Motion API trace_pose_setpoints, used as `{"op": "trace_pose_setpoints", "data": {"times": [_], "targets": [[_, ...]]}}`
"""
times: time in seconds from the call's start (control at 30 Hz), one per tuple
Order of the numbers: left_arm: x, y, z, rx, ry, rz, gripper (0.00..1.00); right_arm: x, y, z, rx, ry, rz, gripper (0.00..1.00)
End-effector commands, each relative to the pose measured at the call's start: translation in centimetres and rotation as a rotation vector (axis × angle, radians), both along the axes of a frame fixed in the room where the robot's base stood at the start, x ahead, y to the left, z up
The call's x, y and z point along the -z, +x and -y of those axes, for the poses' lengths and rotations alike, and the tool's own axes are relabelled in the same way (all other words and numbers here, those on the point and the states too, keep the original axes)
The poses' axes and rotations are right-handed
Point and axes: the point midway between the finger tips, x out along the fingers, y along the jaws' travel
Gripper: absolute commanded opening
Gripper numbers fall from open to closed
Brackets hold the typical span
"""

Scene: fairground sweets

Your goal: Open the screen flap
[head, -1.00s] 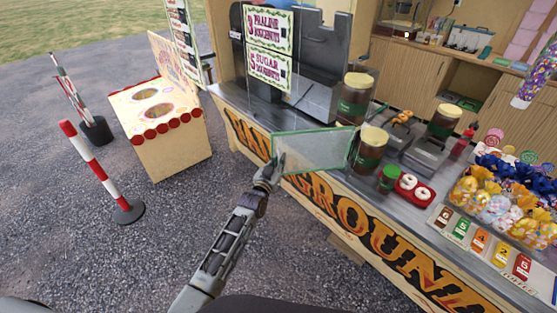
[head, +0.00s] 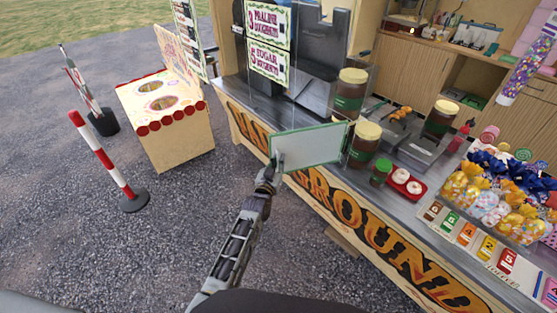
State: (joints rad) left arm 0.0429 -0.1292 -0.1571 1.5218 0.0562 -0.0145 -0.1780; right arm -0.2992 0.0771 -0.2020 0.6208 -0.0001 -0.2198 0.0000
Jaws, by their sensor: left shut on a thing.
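The screen flap (head: 312,146) is a clear pane with a pale green edge, at the front of the stall counter. It stands out over the counter's front edge, tilted, in front of the painted lettering. My left gripper (head: 276,164) is at the flap's lower left corner and is shut on its edge. The fingertips are small and partly hidden by the pane. My right gripper is not in view.
On the counter (head: 398,172) behind the flap stand brown jars with cream lids (head: 365,144), a green-lidded jar (head: 381,171) and a red tray of doughnuts (head: 404,184). Wrapped sweets (head: 490,195) fill the right. Gravel (head: 180,240) lies open at left, with a striped post (head: 105,160).

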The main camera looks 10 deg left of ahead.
Motion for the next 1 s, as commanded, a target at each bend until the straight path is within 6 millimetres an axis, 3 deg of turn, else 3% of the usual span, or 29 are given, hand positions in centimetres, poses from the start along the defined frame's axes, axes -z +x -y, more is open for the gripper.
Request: {"op": "trace_pose_setpoints", "data": {"times": [0.27, 0.6, 0.63, 0.7, 1.0], "targets": [[0.0, -0.1, 0.0, -0.014, 0.008, 0.000, 0.00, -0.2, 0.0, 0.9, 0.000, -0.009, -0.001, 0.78], [0.0, -0.2, 0.0, -0.014, 0.008, 0.001, 0.00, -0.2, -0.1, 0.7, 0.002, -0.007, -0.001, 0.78], [0.0, -0.2, 0.0, -0.014, 0.008, 0.001, 0.12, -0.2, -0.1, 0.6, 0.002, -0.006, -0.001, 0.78], [0.0, -0.2, 0.0, -0.014, 0.007, 0.001, 0.19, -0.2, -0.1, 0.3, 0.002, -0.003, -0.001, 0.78], [0.0, -0.2, 0.1, -0.013, 0.003, 0.001, 0.19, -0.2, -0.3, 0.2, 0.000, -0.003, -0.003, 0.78]]}}
